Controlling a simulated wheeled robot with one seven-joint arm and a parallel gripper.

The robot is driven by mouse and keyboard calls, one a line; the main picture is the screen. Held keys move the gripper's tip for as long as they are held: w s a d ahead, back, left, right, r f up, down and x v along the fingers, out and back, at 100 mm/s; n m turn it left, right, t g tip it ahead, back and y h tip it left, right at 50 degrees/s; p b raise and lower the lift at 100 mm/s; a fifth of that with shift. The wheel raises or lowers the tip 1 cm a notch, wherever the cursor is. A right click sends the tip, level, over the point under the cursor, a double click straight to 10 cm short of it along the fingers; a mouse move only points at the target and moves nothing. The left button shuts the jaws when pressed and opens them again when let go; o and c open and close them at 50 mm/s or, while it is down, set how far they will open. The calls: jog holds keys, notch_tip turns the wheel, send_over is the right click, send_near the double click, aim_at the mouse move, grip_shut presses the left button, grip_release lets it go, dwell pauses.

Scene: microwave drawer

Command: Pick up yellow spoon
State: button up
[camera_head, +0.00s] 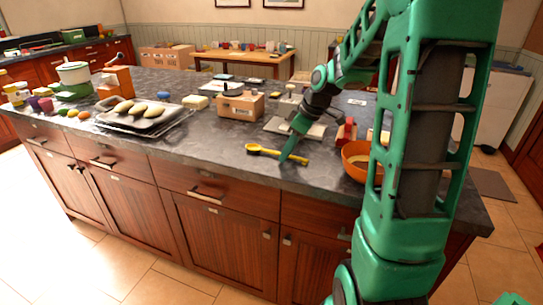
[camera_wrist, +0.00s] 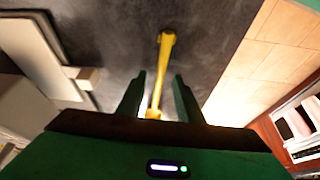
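The yellow spoon (camera_head: 278,153) lies on the dark stone counter (camera_head: 215,148) near its front edge. In the wrist view the spoon (camera_wrist: 163,62) runs lengthwise between the two fingers of my gripper (camera_wrist: 158,88). The fingers are apart, with a gap on each side of the spoon. I cannot tell how far the fingertips are above the counter.
An orange bowl (camera_head: 357,174) stands right of the spoon, near a red object (camera_head: 346,131). A pale board (camera_head: 311,131) lies behind the spoon. A wooden box (camera_head: 240,104) and a tray (camera_head: 140,121) with several oblong items are to the left.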

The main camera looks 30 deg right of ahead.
grip_shut()
jog(key=shift+r, duration=0.8)
notch_tip(320, 180, up, 3)
jog(key=shift+f, duration=0.15)
jog(key=s+a+r, duration=0.6)
jog(key=s+a, duration=0.1)
jog(key=s, duration=0.1)
jog(key=shift+s+a+r, duration=0.35)
jog(key=shift+s, duration=0.05)
